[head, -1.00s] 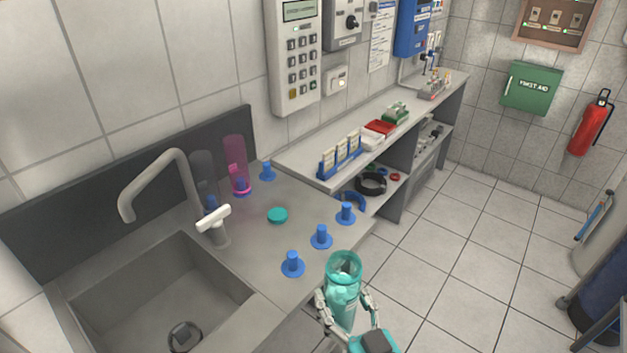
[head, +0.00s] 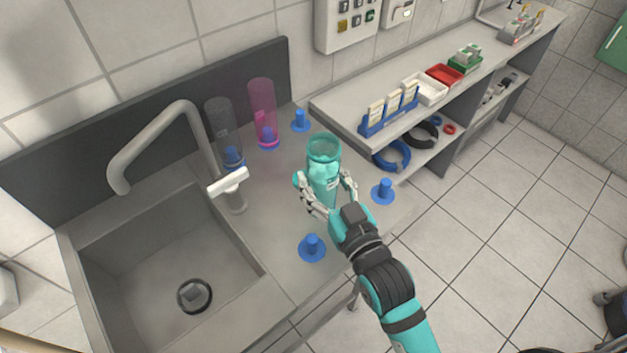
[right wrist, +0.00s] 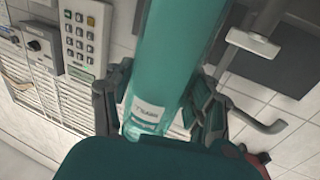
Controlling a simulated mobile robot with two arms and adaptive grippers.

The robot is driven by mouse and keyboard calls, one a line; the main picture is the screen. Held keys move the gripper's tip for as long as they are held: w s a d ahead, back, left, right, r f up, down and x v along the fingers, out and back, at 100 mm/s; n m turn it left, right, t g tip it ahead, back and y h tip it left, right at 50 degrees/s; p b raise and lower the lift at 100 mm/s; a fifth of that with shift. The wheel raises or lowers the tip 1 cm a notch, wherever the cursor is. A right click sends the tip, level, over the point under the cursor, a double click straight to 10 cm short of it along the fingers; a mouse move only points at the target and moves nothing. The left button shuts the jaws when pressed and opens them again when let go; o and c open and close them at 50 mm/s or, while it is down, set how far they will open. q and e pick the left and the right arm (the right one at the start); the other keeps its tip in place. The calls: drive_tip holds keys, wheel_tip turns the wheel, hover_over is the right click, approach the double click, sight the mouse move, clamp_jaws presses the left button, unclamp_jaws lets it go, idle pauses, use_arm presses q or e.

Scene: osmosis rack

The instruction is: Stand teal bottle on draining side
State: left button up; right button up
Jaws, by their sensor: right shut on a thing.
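The see-through teal bottle (head: 323,160) is upright above the grey draining side (head: 275,240), right of the sink. My right gripper (head: 326,192) is shut around its lower part. The bottle also fills the middle of the right wrist view (right wrist: 170,65), with a white label between the fingers. The bottle's lower end is hidden in the head view, so I cannot tell whether it touches the counter. Blue pegs show in front (head: 312,247) and to the right (head: 383,190); a middle peg is hidden behind my gripper. My left gripper is out of view.
A pink bottle (head: 263,105) and a dark grey bottle (head: 219,120) stand over blue pegs at the back, beside a bare peg (head: 300,121). The tap (head: 190,125) and sink (head: 165,275) are left. A shelf (head: 350,105) stands right.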

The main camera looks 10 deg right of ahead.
drive_tip(key=shift+w+d+f, duration=0.1)
drive_tip(key=shift+w+f, duration=0.05)
drive_tip(key=shift+f, duration=0.35)
drive_tip(key=w+d+f+p, duration=0.1)
drive_tip(key=w+d, duration=0.1)
drive_tip(key=w, duration=0.3)
drive_tip(key=w+d+f+p, duration=0.1)
drive_tip(key=w+d+f, duration=0.1)
drive_tip(key=w, duration=0.2)
drive_tip(key=w+d+f+p, duration=0.1)
drive_tip(key=w+p, duration=0.1)
drive_tip(key=w, duration=0.3)
drive_tip(key=shift+w+d+f, duration=0.25)
drive_tip(key=shift+w+d, duration=0.1)
drive_tip(key=shift+d, duration=0.05)
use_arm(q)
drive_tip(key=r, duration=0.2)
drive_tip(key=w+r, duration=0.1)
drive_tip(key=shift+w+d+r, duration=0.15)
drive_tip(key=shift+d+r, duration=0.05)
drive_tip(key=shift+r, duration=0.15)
use_arm(e)
drive_tip(key=shift+f, duration=0.2)
drive_tip(key=shift+f, duration=0.2)
drive_tip(key=o, duration=1.3)
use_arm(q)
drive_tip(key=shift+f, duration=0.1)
